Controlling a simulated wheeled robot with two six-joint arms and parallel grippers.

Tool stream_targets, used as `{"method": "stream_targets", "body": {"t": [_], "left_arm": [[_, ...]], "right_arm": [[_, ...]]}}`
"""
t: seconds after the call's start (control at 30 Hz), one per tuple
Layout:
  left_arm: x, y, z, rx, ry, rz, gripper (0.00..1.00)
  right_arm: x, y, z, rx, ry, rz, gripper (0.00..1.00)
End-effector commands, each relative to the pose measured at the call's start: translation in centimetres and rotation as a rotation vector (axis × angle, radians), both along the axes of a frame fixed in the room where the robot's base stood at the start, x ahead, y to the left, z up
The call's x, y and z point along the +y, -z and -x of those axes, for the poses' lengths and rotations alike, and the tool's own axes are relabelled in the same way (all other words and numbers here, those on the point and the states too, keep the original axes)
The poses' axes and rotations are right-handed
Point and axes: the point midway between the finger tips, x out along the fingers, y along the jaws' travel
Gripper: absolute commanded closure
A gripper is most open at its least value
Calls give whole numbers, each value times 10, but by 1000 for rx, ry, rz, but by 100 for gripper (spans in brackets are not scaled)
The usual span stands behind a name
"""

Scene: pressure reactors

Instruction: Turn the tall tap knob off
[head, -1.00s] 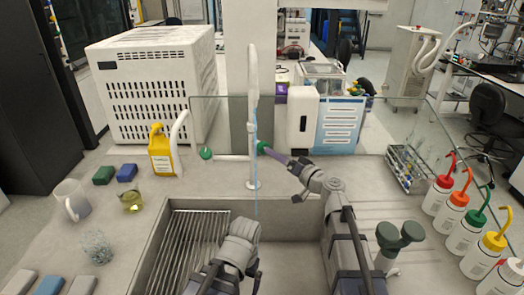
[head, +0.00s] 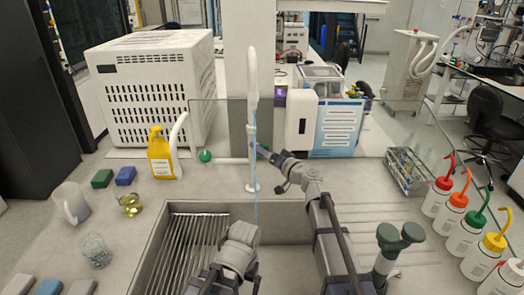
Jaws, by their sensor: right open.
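The tall white tap (head: 252,95) stands behind the sink, its hooked neck upright. A thin pale-blue stream (head: 256,205) runs down from it toward the sink. A green knob (head: 205,156) shows at the left end of its side pipe. My right gripper (head: 260,150) is open, its fingers reaching left to the right side of the tap post. The green knob on that side is hidden behind the gripper; I cannot tell whether they touch. My left arm is low over the sink at the bottom centre, and its finger state is unclear.
The sink (head: 165,240) has a ribbed rack (head: 195,245) inside. A yellow bottle (head: 160,155), a mug (head: 70,203) and beakers stand at left. Several wash bottles (head: 455,212) line the right. A clear glass panel stands behind the sink.

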Motion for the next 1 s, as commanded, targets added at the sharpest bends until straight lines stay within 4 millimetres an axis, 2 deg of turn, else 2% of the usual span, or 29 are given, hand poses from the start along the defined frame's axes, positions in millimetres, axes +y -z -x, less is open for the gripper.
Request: {"method": "stream_targets", "body": {"t": [0.3, 1.0], "left_arm": [[0, 0, 0, 0, 0, 0, 0], [0, 0, 0, 0, 0, 0, 0]], "right_arm": [[3, 0, -3, 0, 0, 0, 18], [3, 0, -3, 0, 0, 0, 97]]}}
